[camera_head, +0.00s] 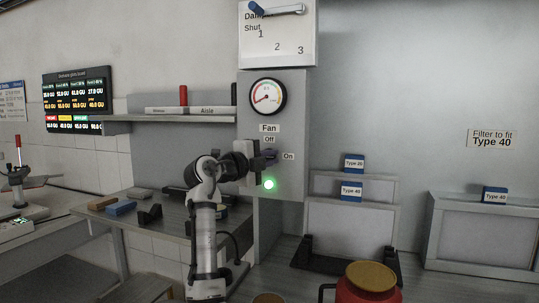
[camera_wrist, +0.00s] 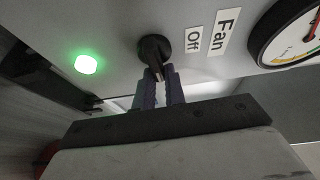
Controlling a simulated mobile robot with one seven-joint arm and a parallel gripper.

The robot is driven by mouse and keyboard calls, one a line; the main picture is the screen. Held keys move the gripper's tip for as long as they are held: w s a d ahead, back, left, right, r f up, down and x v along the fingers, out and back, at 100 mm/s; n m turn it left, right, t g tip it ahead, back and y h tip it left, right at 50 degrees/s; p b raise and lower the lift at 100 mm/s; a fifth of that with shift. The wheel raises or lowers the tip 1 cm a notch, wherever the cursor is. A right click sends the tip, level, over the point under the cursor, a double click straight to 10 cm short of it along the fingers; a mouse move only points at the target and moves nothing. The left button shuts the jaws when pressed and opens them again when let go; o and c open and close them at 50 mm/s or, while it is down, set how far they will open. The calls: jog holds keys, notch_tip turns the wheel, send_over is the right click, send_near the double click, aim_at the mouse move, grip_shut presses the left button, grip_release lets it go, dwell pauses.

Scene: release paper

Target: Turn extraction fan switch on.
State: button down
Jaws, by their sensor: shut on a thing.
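The fan switch is a black rotary knob (camera_wrist: 154,50) on the grey panel, seen in the wrist view beside the "Off" label (camera_wrist: 194,40). My gripper (camera_wrist: 163,84) is shut on the knob's handle, with its two bluish fingers on either side. The handle points down in the wrist view, away from the "Off" label, which is the side of the "On" label (camera_head: 288,156) in the head view. A green lamp (camera_head: 269,184) glows below the switch; it also shows in the wrist view (camera_wrist: 86,64). In the head view my gripper (camera_head: 266,157) mostly hides the knob.
A round gauge (camera_head: 267,96) and the damper panel (camera_head: 277,45) are above the switch. A shelf (camera_head: 180,117) is to the left. Below it, a bench (camera_head: 165,214) holds small blocks. Framed filters (camera_head: 350,225) and a red container (camera_head: 365,290) stand to the right.

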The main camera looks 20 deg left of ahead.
jog(key=shift+a+m, duration=0.1)
jog(key=shift+m, duration=0.2)
dwell(0.4)
jog(key=c, duration=1.5)
grip_release()
jog(key=shift+a+f, duration=0.1)
jog(key=shift+o, duration=0.2)
jog(key=b+v, duration=0.3)
jog(key=v, duration=1)
jog(key=shift+s, duration=0.35)
jog(key=shift+a, duration=0.1)
